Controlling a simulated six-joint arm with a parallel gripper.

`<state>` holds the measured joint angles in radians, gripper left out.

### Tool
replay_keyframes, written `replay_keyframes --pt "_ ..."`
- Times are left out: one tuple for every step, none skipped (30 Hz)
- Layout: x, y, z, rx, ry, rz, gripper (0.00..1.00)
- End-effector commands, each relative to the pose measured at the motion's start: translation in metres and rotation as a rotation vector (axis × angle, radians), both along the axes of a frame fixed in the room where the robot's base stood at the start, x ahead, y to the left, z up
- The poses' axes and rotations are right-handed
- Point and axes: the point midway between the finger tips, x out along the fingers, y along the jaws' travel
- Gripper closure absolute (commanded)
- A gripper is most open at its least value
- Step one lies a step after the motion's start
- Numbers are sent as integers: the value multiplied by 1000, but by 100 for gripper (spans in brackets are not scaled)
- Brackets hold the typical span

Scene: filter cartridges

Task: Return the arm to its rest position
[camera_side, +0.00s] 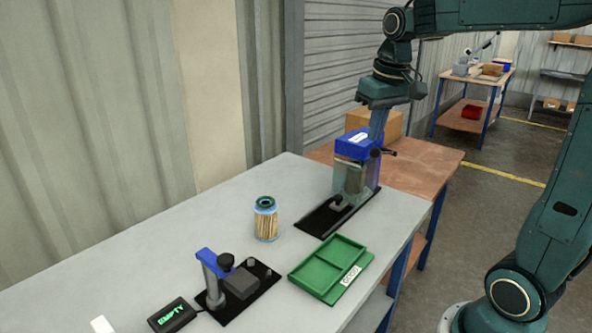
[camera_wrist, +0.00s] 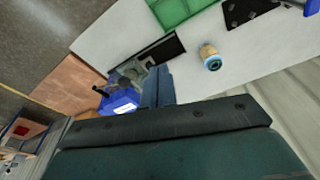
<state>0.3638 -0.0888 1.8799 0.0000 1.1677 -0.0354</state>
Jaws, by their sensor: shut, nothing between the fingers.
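My gripper (camera_side: 377,128) is shut and empty. It points down at the far right of the grey bench, by the blue-topped press (camera_side: 358,147) on its black base plate. Its fingertips overlap the press top in the side view, and I cannot tell whether they touch it. In the wrist view the closed fingers (camera_wrist: 157,82) show beside the blue press top (camera_wrist: 118,103). A filter cartridge (camera_side: 266,220) with a teal cap and pleated tan body stands upright on the bench, apart from my gripper; it also shows in the wrist view (camera_wrist: 210,58).
A green two-part tray (camera_side: 331,268), labelled and empty, lies at the bench front. A blue-armed fixture (camera_side: 228,283) stands left of it, near a display reading EMPTY (camera_side: 172,316). A cardboard box (camera_side: 389,124) sits on the wooden table behind the press.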

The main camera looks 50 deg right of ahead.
Motion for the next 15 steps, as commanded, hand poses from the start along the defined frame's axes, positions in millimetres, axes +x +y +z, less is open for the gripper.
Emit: replay_keyframes --pt "-9 12 2 -7 -21 23 100" --pt "-13 18 2 -11 -30 35 100" --pt "-20 26 3 -14 -45 49 100" --pt "-24 32 2 -17 -54 61 100" --pt "-29 37 2 -20 -65 72 100" --pt "-36 44 2 -23 -78 88 100" --pt "-41 49 1 -26 -90 99 100" --pt "-46 54 0 -28 -99 109 100" --pt "-53 61 -1 -31 -112 126 100" --pt "-58 66 -2 -33 -124 137 100" --pt "-63 70 -4 -35 -135 149 100" --pt "-70 76 -6 -37 -149 164 100" --pt "-75 80 -8 -39 -160 176 100" --pt "-80 84 -9 -40 -170 187 100" --pt "-87 89 -12 -42 -184 202 100"
